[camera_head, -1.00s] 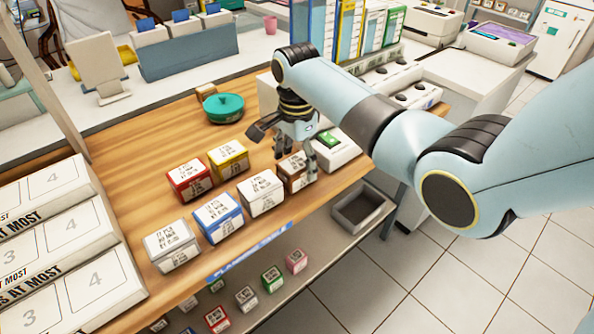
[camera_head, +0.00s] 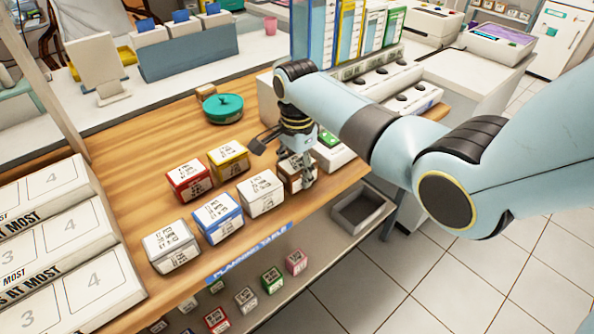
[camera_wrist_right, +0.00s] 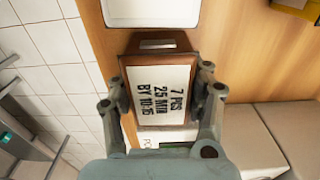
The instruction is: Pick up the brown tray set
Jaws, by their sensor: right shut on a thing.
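The brown tray set (camera_head: 294,173) is a small brown box with a white printed label. It sits on the wooden table at the right end of the front row of boxes. In the right wrist view the brown tray set (camera_wrist_right: 161,88) lies between the two fingers, its label reading "7 PCS 25 MIN BY 10:15". My right gripper (camera_head: 301,172) is over it from above, with its fingers shut on the box's sides; the gripper also shows in the right wrist view (camera_wrist_right: 161,98). My left gripper is not in view.
White (camera_head: 261,192), blue (camera_head: 218,216), grey (camera_head: 172,246), yellow (camera_head: 229,158) and red (camera_head: 189,180) boxes stand to the left. A teal round container (camera_head: 223,108) is behind. A grey bin (camera_head: 362,211) lies below, right of the table. More boxes sit on the lower shelf.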

